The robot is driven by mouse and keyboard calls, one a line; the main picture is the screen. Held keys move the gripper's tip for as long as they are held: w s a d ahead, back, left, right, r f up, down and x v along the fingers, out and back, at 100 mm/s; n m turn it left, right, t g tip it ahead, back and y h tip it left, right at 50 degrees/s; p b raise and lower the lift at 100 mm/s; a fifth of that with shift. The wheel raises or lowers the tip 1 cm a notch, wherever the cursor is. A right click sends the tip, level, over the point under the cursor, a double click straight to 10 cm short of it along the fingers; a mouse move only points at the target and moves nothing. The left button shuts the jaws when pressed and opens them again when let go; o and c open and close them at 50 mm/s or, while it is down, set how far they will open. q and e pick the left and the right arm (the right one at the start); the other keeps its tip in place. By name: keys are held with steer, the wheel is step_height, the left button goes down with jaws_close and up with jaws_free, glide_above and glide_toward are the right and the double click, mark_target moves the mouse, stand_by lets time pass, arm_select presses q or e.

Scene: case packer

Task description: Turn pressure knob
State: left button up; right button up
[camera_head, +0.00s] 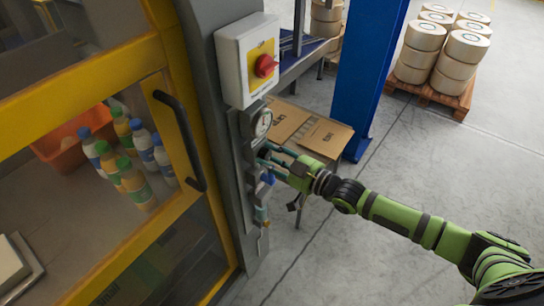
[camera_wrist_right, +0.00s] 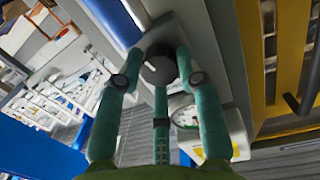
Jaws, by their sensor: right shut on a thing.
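The pressure knob (camera_wrist_right: 159,66) is a dark round knob below the gauge (camera_head: 262,122) on the grey machine post. In the wrist view it sits between the fingertips of my right gripper (camera_wrist_right: 158,72), which is shut on it. In the head view my right gripper (camera_head: 267,158) reaches the post from the right, and its fingers mostly hide the knob. The gauge also shows in the wrist view (camera_wrist_right: 186,115), beside the fingers. My left gripper is in neither view.
A white box with a red rotary switch (camera_head: 265,66) is above the gauge. A yellow-framed door with a black handle (camera_head: 181,140) is on the left, with several bottles (camera_head: 137,185) behind it. Cardboard (camera_head: 310,130) lies behind the post, near a blue column (camera_head: 366,70).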

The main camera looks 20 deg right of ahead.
steer(key=o, duration=1.1)
steer(key=shift+a+r, duration=0.1)
steer(key=shift+o, duration=0.2)
steer(key=shift+s+d, duration=0.2)
steer(key=shift+d, duration=0.05)
steer(key=f+v, duration=0.1)
steer(key=v, duration=1)
steer(key=shift+s+r, duration=0.2)
steer(key=shift+r, duration=0.3)
steer(key=shift+d+f, duration=0.1)
steer(key=shift+d, duration=0.05)
